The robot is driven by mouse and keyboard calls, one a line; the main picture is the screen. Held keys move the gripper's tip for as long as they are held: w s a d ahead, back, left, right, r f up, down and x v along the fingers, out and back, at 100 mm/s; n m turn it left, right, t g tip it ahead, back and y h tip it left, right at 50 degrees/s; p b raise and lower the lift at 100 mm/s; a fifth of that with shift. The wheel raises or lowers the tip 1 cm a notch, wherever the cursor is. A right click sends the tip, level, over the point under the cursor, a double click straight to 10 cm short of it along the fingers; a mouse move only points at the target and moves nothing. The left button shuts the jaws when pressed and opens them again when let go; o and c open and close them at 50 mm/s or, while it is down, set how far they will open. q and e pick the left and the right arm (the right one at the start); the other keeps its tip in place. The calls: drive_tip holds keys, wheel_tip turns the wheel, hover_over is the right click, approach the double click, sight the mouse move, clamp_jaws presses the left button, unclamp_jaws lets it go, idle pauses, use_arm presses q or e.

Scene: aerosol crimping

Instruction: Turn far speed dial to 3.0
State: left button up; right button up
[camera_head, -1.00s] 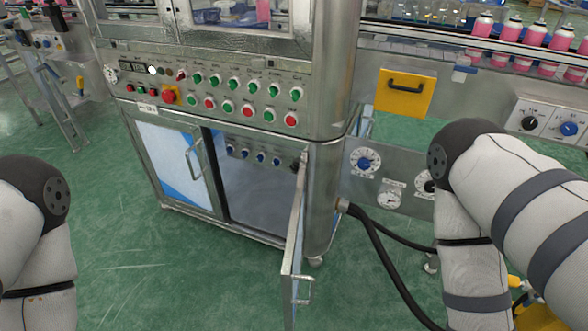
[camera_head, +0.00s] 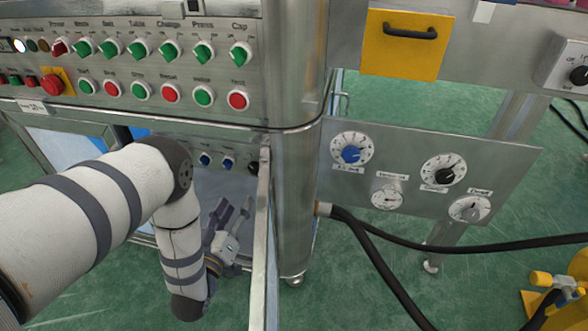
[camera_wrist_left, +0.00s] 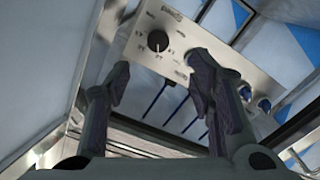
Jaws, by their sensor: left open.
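A black dial (camera_wrist_left: 158,41) with a ring of small marks sits on a metal panel (camera_wrist_left: 178,31) in the left wrist view. Its marks are too small to read. In the head view a dark knob (camera_head: 253,168) shows beside blue knobs inside the cabinet, partly by the door edge. My left gripper (camera_head: 234,212) is open and empty in front of the cabinet opening. In the left wrist view its fingers (camera_wrist_left: 160,80) stand apart, below and on either side of the dial, not around it. My right gripper is out of view.
The open cabinet door (camera_head: 263,235) stands just right of my left gripper. Blue knobs (camera_wrist_left: 245,92) sit beside the black dial.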

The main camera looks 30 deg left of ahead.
sight(253, 169)
use_arm(q)
drive_tip(key=x, duration=0.4)
drive_tip(key=b+x, duration=0.1)
drive_tip(key=x, duration=0.3)
drive_tip(key=b+x, duration=0.1)
drive_tip(key=x, duration=0.3)
drive_tip(key=shift+r, duration=0.3)
drive_tip(key=c, duration=1.2)
